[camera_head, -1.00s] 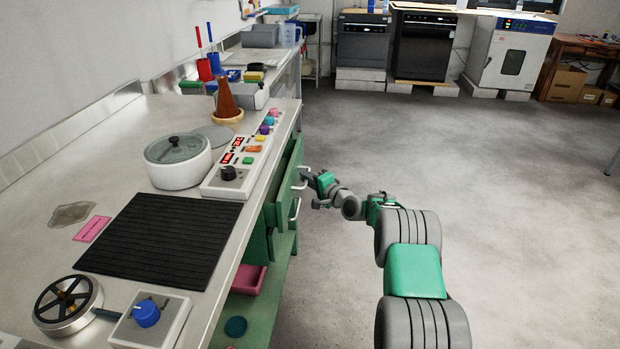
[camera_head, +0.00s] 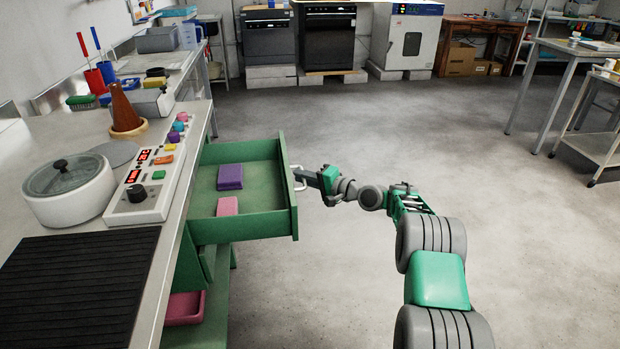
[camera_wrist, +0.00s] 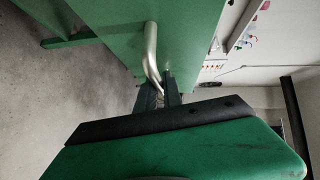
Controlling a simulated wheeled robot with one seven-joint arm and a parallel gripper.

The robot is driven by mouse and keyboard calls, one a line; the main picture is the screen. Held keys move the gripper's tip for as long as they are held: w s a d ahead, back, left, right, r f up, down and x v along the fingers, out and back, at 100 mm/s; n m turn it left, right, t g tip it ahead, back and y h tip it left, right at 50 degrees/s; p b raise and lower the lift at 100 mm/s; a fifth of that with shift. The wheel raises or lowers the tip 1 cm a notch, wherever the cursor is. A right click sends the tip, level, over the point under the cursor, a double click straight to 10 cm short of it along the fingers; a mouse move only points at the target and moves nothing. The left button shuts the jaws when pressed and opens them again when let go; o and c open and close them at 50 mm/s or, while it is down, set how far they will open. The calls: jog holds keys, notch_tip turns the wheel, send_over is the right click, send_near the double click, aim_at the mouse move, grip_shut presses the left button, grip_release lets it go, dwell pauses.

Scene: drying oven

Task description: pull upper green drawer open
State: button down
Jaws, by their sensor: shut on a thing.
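The upper green drawer (camera_head: 262,222) stands well out from under the bench in the head view. A purple block (camera_head: 230,177) and a pink block (camera_head: 227,206) lie inside it. Its pale metal handle (camera_head: 297,178) is on the front panel. My gripper (camera_head: 304,177) is at the handle, with the arm reaching in from the right. In the wrist view the handle (camera_wrist: 151,50) runs down between the two dark fingers (camera_wrist: 160,92), which are shut on it. The fingertips are partly hidden by the gripper body in that view.
The bench top (camera_head: 195,112) carries a white pot (camera_head: 70,195), a control panel (camera_head: 150,180) and a black mat (camera_head: 80,285). A pink tray (camera_head: 185,307) sits on the shelf below. The floor (camera_head: 340,270) right of the drawer is clear.

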jog(key=shift+w+d+r, duration=0.1)
jog(key=shift+d, duration=0.3)
jog(key=c, duration=1.5)
grip_release()
jog(key=f+p+v, duration=0.1)
jog(key=v, duration=0.6)
jog(key=shift+s+d+r+p, duration=0.3)
jog(key=shift+r, duration=0.2)
